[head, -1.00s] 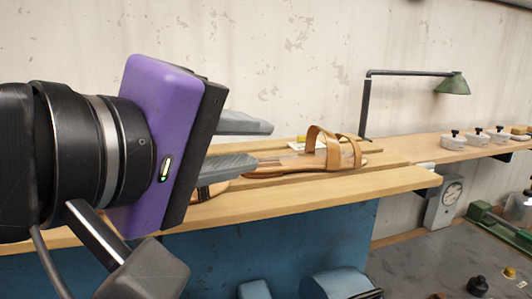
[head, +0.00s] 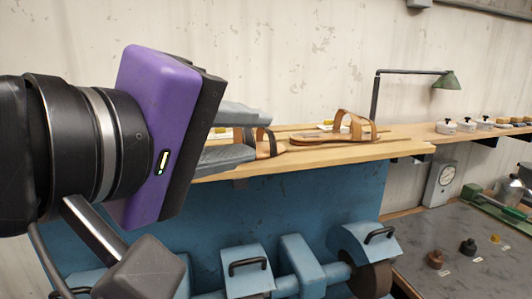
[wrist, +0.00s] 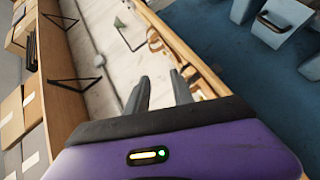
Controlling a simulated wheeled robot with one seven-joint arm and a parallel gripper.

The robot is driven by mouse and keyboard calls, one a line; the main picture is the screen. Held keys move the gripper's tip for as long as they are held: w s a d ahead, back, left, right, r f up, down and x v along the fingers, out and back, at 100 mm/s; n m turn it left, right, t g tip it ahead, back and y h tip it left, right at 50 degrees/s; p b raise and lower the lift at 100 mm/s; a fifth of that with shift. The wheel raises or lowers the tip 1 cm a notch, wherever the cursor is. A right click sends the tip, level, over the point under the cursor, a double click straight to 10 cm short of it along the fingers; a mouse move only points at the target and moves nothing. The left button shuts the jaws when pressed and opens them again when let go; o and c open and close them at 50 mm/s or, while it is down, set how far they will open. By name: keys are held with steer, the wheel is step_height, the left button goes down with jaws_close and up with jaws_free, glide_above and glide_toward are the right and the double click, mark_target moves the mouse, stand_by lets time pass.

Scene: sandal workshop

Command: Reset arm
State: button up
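My gripper (head: 245,132), with its purple and black body, is at the left of the head view, in front of the wooden shelf (head: 345,154). Its two grey fingers are apart, and in the wrist view (wrist: 160,92) only pale wall shows between them. A tan sandal (head: 330,134) with looped straps lies on the shelf, right of the fingertips. A second sandal's strap (head: 268,142) shows just beyond the fingertips; the rest of it is hidden behind my gripper. I cannot tell whether the fingers touch it.
Below the shelf is a blue machine (head: 290,220) with handled covers and a dark wheel. A green lamp (head: 448,80), several white pots (head: 466,125) and a dial gauge (head: 443,178) are to the right. A grey bench (head: 430,230) holds small bottles.

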steer(key=w+a+r+t+y, duration=0.2)
steer(key=w+a+r+t, duration=0.15)
steer(key=r+t, duration=0.2)
steer(key=w+a+f+n+t+y, duration=0.2)
steer(key=a+f+t+y, duration=0.1)
steer(key=a+f+y, duration=0.15)
steer(key=s+d+f+n+g+y+b, duration=0.15)
steer(key=f+y, duration=0.35)
steer(key=f, duration=0.6)
steer(key=s+d+f+n+y, duration=0.15)
steer(key=f+y, duration=0.35)
steer(key=f, duration=0.5)
steer(key=s+d+f+m+g+h+b, duration=0.1)
steer(key=s+d+f+m+h, duration=0.3)
steer(key=s+d+f, duration=0.9)
steer(key=s+d+f+m+g+h+b, duration=0.1)
steer(key=s+d+f+m+g+h, duration=0.3)
steer(key=s+d+f+m, duration=0.4)
steer(key=s+d+f, duration=0.6)
steer(key=s, duration=0.4)
steer(key=shift+s+d+m, duration=0.15)
steer(key=shift+d+m, duration=0.2)
steer(key=shift+m, duration=0.05)
steer(key=shift+s+f+h, duration=0.1)
steer(key=shift+h, duration=0.15)
